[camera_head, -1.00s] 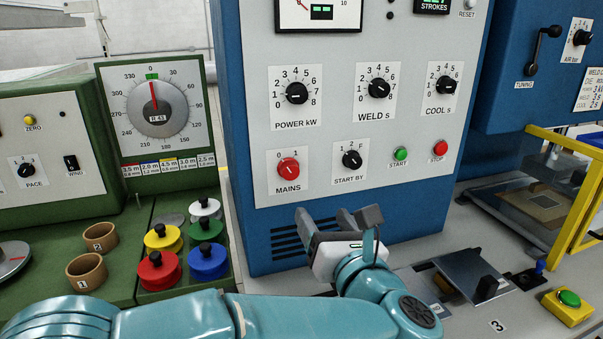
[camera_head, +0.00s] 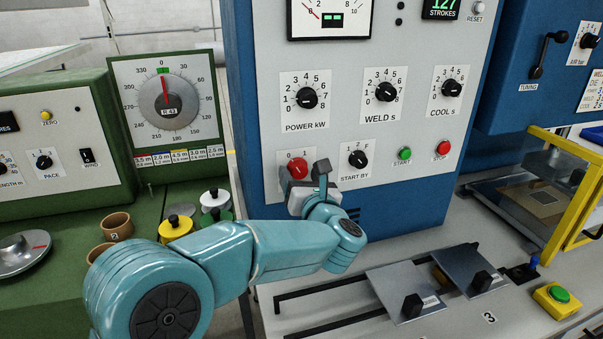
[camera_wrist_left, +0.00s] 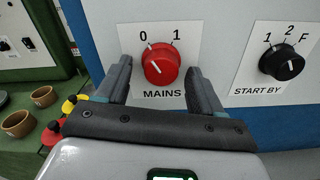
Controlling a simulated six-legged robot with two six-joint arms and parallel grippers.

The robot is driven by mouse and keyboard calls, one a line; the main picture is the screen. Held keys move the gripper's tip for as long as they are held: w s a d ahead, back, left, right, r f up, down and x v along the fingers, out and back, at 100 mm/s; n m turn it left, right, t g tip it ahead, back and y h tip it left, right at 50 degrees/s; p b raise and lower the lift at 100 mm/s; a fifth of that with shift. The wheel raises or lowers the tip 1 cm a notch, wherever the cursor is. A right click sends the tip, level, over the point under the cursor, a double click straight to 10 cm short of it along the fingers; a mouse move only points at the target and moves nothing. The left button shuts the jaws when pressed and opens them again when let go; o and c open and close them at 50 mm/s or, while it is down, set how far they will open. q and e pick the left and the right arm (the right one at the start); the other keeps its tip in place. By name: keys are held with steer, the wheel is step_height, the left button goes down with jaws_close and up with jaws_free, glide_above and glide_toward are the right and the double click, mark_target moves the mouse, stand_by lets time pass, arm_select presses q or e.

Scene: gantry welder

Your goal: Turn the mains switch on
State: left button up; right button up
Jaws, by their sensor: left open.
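The mains switch (camera_head: 297,168) is a red rotary knob on a white plate on the welder's grey front panel. In the left wrist view the knob (camera_wrist_left: 161,64) has a white pointer line leaning up and left, toward the 0 mark. My left gripper (camera_head: 302,171) is at the panel, in front of the switch. In the wrist view its two dark fingers (camera_wrist_left: 160,80) are open, one on each side of the knob, with gaps between them and it. In the head view the gripper hides the MAINS label. My right gripper is out of view.
The START BY knob (camera_head: 357,159) sits right of the switch, with the green start button (camera_head: 405,154) and red stop button (camera_head: 442,149) beyond. Above are the power (camera_head: 307,97) and weld (camera_head: 385,92) knobs. Coloured spools and a yellow guard (camera_head: 560,190) flank the bench.

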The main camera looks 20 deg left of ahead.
arm_select(q)
steer(key=shift+s+r, duration=0.1)
steer(key=shift+w, duration=0.2)
steer(key=c, duration=1.1)
steer(key=shift+o, duration=0.2)
